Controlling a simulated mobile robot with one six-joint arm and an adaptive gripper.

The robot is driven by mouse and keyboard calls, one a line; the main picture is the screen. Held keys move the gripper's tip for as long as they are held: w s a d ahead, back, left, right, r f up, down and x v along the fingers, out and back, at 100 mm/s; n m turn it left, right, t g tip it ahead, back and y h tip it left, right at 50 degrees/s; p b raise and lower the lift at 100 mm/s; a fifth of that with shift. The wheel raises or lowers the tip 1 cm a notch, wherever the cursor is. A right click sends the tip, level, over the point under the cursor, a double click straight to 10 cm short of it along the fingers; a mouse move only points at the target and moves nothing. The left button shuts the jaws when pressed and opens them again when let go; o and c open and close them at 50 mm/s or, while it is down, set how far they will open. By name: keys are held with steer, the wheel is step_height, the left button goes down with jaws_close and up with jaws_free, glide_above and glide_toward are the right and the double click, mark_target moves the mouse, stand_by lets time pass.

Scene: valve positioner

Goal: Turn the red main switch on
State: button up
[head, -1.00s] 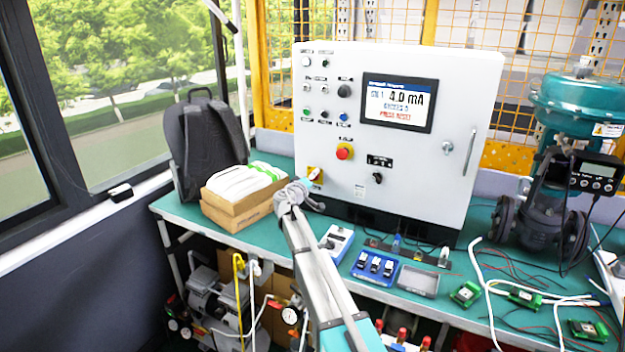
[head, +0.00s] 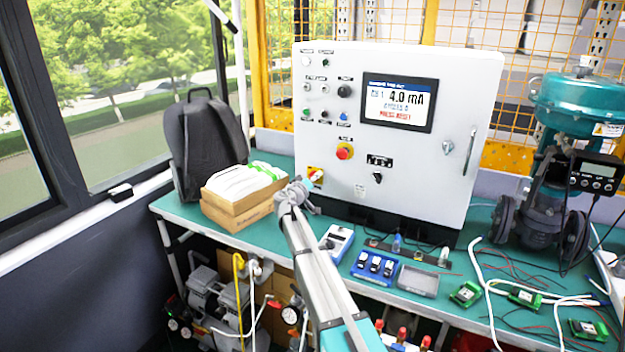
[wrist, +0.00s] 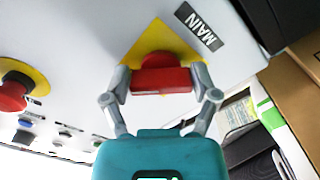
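The red main switch (wrist: 162,79) sits on a yellow plate (wrist: 147,40) beside a black "MAIN" label (wrist: 199,26). Its red handle lies crosswise in the wrist view. My gripper (wrist: 163,82) has one finger at each end of the handle, and both fingertips appear to touch it. In the head view the switch (head: 317,175) is at the lower left of the white cabinet's front. My gripper (head: 303,188) is right up against it there and hides part of it and its plate.
The white cabinet (head: 415,185) carries a lit screen (head: 398,102), a red emergency button (head: 344,152) and other knobs.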

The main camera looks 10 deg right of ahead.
steer(key=shift+o, duration=1)
steer(key=shift+a, duration=0.1)
steer(key=v, duration=1.2)
